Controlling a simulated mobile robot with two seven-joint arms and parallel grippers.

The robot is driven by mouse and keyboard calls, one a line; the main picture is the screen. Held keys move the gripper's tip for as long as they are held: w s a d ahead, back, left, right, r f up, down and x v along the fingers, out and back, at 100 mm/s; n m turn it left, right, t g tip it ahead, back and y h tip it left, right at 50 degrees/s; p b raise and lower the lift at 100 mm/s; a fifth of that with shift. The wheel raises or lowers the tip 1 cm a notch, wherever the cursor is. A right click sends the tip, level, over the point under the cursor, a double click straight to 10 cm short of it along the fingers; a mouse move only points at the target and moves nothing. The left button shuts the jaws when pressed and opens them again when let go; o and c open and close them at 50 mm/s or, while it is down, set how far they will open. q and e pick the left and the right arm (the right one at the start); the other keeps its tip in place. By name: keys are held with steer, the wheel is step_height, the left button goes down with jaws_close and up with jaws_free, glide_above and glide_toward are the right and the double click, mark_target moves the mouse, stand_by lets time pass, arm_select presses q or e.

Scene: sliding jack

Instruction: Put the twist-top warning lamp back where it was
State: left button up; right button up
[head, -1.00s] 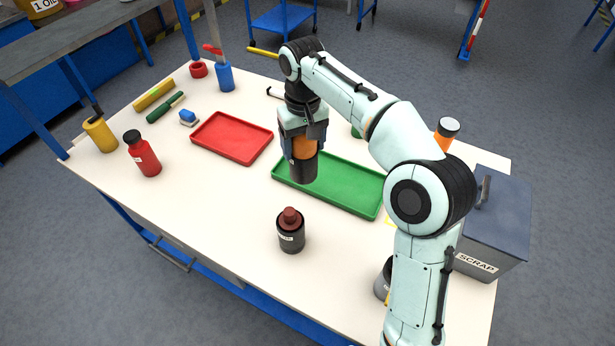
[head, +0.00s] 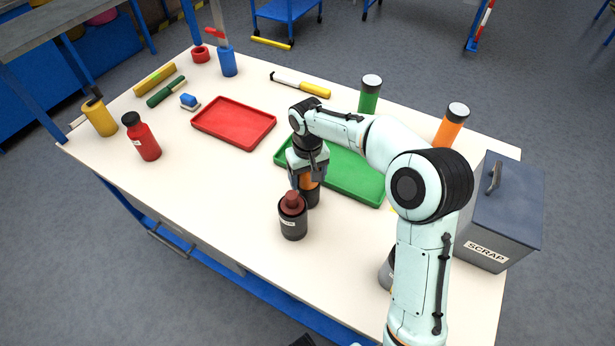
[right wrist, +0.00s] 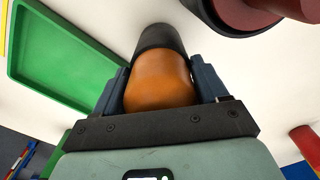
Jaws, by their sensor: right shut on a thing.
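My right gripper (head: 308,176) is shut on an orange-and-black cylinder, which I take to be the warning lamp (head: 312,196). Its black end points down, just behind the dark bottle in the head view. In the right wrist view the lamp's orange part (right wrist: 160,78) sits between the two fingers (right wrist: 160,88), with the black end beyond them. I cannot tell whether that end touches the table. My left gripper is not clearly in view; a dark piece at the bottom edge of the head view cannot be made out.
A dark bottle with a brown cap (head: 293,222) stands close in front of the lamp. The green tray (head: 350,180) lies behind, the red tray (head: 233,123) to the left. An orange cylinder (head: 446,132), green cylinder (head: 369,101) and scrap bin (head: 490,225) stand right. Table front left is clear.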

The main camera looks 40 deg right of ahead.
steer(key=shift+f, duration=0.15)
steer(key=shift+f, duration=0.15)
steer(key=o, duration=1.6)
steer(key=shift+o, duration=0.2)
